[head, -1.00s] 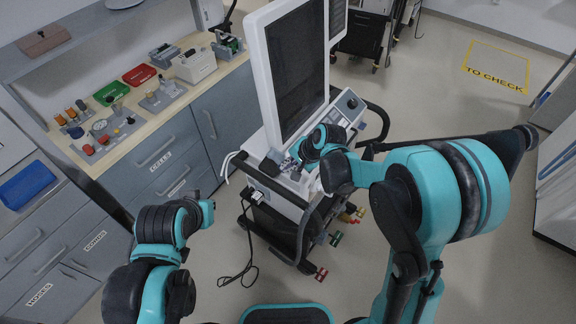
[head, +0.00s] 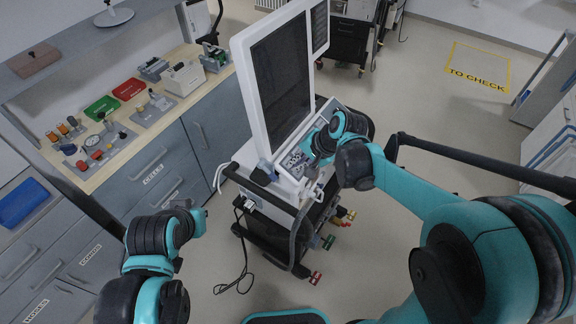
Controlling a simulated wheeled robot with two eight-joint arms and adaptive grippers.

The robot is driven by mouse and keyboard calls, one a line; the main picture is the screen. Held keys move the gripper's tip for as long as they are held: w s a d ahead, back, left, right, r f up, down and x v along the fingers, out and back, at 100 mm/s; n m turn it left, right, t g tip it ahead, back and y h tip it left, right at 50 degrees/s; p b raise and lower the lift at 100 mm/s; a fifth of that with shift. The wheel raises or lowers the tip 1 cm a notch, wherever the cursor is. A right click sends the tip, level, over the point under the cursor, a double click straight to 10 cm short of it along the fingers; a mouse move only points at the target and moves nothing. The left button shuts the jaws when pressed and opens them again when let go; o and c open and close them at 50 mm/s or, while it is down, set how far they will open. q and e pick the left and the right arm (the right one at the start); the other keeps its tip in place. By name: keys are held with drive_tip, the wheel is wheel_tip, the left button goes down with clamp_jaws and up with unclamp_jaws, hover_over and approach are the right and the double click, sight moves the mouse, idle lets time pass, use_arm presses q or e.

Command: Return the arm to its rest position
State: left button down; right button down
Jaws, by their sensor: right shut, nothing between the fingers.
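My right arm reaches in from the right, its elbow low at the right and its forearm extended toward the ventilator (head: 240,176). My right gripper (head: 302,160) is shut and empty, beside the ventilator's front panel under the large screen (head: 280,80). The fingertips are small and hard to separate from the panel parts, so contact cannot be told. My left arm is folded at the lower left. My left gripper (head: 201,214) is at its end, in front of the drawers and away from the ventilator; its jaws are too small to judge.
A counter (head: 95,183) on the left holds a green tray (head: 102,107), a red tray (head: 129,89) and several fittings. Grey drawers stand below it. A dark trolley (head: 350,45) is at the back. Clear floor lies right, around the yellow TO CHECK marking (head: 478,74).

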drive_tip(key=shift+s+d+r, duration=0.3)
drive_tip(key=shift+r, duration=0.15)
drive_tip(key=s+d+f+n+t+h+b, duration=0.1)
drive_tip(key=s+d+f+n+h+b, duration=0.1)
drive_tip(key=s+d+f+b, duration=0.3)
drive_tip(key=s+d+f+n+t+h+b, duration=0.2)
drive_tip(key=s+d+f+n+b, duration=0.3)
drive_tip(key=s+b, duration=0.5)
drive_tip(key=shift+s+d+f+n+t+h, duration=0.3)
drive_tip(key=shift+s+f+h, duration=0.1)
drive_tip(key=shift+s+f, duration=0.15)
